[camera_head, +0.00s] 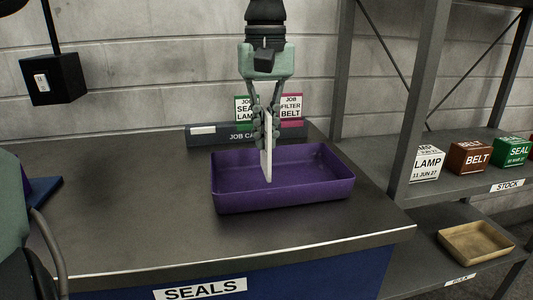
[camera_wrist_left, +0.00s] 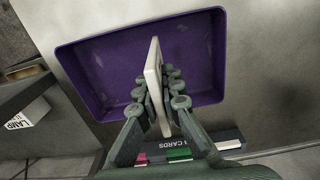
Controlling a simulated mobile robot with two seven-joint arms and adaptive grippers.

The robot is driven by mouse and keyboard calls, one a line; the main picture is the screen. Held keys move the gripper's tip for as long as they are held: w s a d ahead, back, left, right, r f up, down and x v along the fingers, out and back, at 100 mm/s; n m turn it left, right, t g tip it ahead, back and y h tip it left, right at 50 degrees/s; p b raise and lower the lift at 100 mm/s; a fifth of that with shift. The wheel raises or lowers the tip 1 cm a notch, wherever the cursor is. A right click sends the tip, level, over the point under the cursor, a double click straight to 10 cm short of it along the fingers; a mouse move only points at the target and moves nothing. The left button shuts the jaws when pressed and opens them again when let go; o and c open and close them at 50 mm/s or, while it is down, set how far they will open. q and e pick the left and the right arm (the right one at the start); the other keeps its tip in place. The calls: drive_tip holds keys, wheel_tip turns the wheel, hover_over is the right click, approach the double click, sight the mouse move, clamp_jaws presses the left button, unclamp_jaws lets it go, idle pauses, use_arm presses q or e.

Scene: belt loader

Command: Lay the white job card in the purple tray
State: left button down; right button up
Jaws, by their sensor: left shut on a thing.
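My left gripper (camera_head: 267,140) comes down from above, shut on the white job card (camera_head: 267,162). The card is upright, seen nearly edge-on, with its lower end below the fingertips. The purple tray (camera_head: 285,197) lies on the dark bench under it and looks empty. In the left wrist view the card (camera_wrist_left: 154,75) stands between the fingers (camera_wrist_left: 157,88), over the tray (camera_wrist_left: 85,75). I cannot tell whether the card's lower edge touches the tray floor. My right gripper is not in view.
A job card rack (camera_head: 215,138) with green and pink cards stands behind the tray. A shelf at right holds LAMP (camera_head: 426,164), BELT (camera_head: 469,158) and SEAL (camera_head: 512,152) boxes, with a tan tray (camera_head: 476,243) below. The bench's left and front are mostly clear.

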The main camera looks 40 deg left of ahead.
sight(266, 154)
use_arm(q)
drive_tip(key=shift+d+f, duration=0.1)
drive_tip(key=shift+f, duration=2)
drive_tip(key=c, duration=1.7)
unclamp_jaws()
drive_tip(key=shift+f, duration=0.1)
wheel_tip(266, 154, up, 12)
drive_tip(key=shift+r, duration=0.2)
